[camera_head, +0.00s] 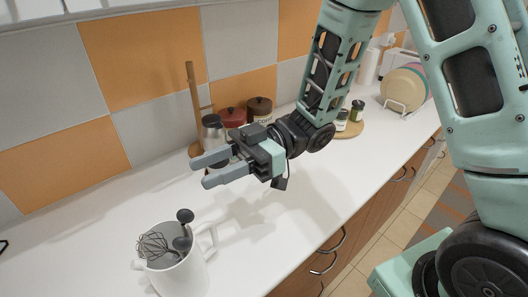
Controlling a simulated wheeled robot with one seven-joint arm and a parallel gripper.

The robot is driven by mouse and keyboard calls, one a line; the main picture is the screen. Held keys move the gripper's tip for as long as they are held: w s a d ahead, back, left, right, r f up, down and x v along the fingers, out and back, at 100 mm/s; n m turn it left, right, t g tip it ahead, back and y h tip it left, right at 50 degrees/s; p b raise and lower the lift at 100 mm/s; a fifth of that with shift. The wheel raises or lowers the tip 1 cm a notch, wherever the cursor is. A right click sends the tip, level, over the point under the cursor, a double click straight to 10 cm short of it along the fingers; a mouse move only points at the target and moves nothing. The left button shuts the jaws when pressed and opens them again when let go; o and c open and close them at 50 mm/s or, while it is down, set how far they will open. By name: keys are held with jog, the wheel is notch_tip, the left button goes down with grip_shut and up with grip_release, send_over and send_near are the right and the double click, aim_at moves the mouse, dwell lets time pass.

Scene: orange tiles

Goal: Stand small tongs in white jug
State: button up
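The white jug (180,276) stands upright on the counter at the lower left, with a handle on its right side. A wire whisk and dark-headed utensils (184,216) stand in it. My gripper (206,172) is above the counter, behind and a little right of the jug in the picture. I cannot make out the small tongs for certain. A small dark object (3,245) is cut off at the left edge, and I cannot tell what it is.
Behind my gripper are a metal pot (212,130), a wooden post (194,92), a red canister (232,116) and a brown canister (260,106). Small jars (357,110) stand on a round board farther right, near plates (402,90). The counter left of the gripper is mostly clear.

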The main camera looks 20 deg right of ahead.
jog(key=w+d+b, duration=0.2)
jog(key=d, duration=0.8)
notch_tip(320, 180, up, 10)
jog(key=p, duration=0.9)
dwell(0.6)
jog(key=w+a+f+m+t+h+b, duration=0.4)
jog(key=w+a+f+m+t+h, duration=0.25)
jog(key=w+f+t+h, duration=0.35)
jog(key=s+d+f+m+g+h+b, duration=0.2)
jog(key=s+g+h, duration=0.1)
jog(key=s, duration=0.9)
jog(key=s+d+f+m+g+h+b, duration=0.1)
jog(key=s+d+f+m+g+h, duration=0.1)
jog(key=s, duration=1)
jog(key=shift+s+f+m+g+h+b, duration=0.25)
jog(key=shift+f+m+g+h+b, duration=0.15)
jog(key=shift+f+m+g+h, duration=0.35)
